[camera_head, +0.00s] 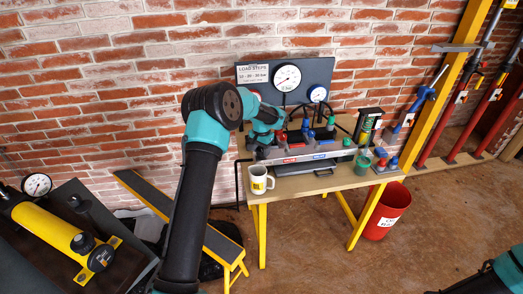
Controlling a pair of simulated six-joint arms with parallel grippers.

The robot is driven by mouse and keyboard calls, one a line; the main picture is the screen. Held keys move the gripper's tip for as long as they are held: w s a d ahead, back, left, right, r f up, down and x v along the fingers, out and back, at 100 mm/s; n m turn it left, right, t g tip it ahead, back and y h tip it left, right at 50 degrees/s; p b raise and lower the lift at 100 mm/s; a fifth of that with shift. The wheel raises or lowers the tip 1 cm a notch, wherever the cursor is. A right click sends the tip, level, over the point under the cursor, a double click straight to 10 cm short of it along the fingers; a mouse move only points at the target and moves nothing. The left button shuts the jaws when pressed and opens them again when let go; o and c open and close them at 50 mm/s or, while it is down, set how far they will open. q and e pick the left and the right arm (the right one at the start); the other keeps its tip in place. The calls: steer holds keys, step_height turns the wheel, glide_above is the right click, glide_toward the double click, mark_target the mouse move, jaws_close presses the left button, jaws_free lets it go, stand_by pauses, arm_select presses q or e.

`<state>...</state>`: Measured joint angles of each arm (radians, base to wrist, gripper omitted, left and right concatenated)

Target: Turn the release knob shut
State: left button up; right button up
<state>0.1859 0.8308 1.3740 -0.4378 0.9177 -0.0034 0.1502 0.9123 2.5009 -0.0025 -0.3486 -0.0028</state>
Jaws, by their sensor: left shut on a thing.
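The hand pump (300,152), a long grey unit with red and blue labels, lies on the wooden-topped table (330,183). My left gripper (261,146) is at the pump's left end, small in the head view and partly covered by my own wrist. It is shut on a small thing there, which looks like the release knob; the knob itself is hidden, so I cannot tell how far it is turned. My right gripper is out of the picture; only part of my right arm shows in the lower right corner.
A white mug (259,181) stands at the table's front left, close below my left gripper. A gauge board (287,78) stands behind the pump. Small green and red items (385,162) stand at the right. A red bucket (384,212) is on the floor. A yellow cylinder (55,228) lies at left.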

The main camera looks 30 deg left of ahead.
mark_target(261, 149)
arm_select(q)
steer(key=o, duration=0.9)
steer(key=shift+r, duration=0.1)
step_height(261, 149, up, 17)
steer(key=shift+r, duration=0.15)
stand_by(0.5)
